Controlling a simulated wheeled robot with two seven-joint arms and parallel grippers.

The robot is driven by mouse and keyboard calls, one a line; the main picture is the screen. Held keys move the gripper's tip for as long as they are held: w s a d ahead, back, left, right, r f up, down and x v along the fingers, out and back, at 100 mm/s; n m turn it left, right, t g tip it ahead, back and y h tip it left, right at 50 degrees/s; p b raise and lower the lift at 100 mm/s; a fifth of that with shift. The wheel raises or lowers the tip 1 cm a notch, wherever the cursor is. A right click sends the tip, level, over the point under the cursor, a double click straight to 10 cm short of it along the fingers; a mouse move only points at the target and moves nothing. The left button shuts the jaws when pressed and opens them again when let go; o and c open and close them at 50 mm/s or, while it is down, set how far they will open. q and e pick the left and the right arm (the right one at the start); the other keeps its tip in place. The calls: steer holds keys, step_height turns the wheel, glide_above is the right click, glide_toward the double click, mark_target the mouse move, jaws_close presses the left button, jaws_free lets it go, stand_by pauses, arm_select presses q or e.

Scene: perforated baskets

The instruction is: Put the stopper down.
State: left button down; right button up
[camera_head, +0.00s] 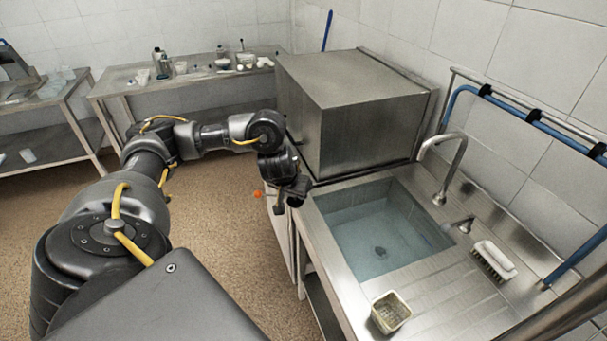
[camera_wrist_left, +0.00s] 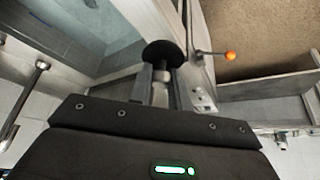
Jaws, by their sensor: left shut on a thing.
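In the left wrist view, the stopper, a black round disc (camera_wrist_left: 163,54) with a paler stem, sits between my left gripper's fingers (camera_wrist_left: 161,82). The gripper is shut on the stem. The stopper cannot be made out clearly there against the dark gripper. The sink basin (camera_head: 335,205) holds bluish, clear water, with a dark drain (camera_head: 379,251) at its bottom. My right gripper is out of view.
A steel box-shaped machine (camera_head: 345,95) stands behind the gripper. A lever with an orange knob (camera_head: 257,193) sticks out beside it. The tap (camera_head: 441,165), a white brush (camera_head: 494,260) and a small square container (camera_head: 391,312) are around the basin. The ribbed counter at front right has bare room.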

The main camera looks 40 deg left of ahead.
arm_select(q)
steer(key=shift+w+a+f, duration=0.1)
steer(key=shift+w+f, duration=0.1)
steer(key=shift+f, duration=0.05)
steer(key=w+a+f+b, duration=0.2)
steer(key=w+f+b, duration=0.1)
steer(key=w+a+f+b, duration=0.2)
steer(key=w+f+b, duration=0.1)
steer(key=w, duration=0.1)
steer(key=w+a+f+b, duration=0.2)
steer(key=w+f+b, duration=0.1)
steer(key=shift+w+a+b, duration=0.3)
steer(key=shift+b, duration=0.1)
steer(key=shift+w+a, duration=0.25)
steer(key=f+b, duration=0.1)
steer(key=f, duration=0.1)
steer(key=f+b, duration=0.2)
steer(key=shift+w+a, duration=0.1)
steer(key=shift+w, duration=0.1)
steer(key=shift+r, duration=0.15)
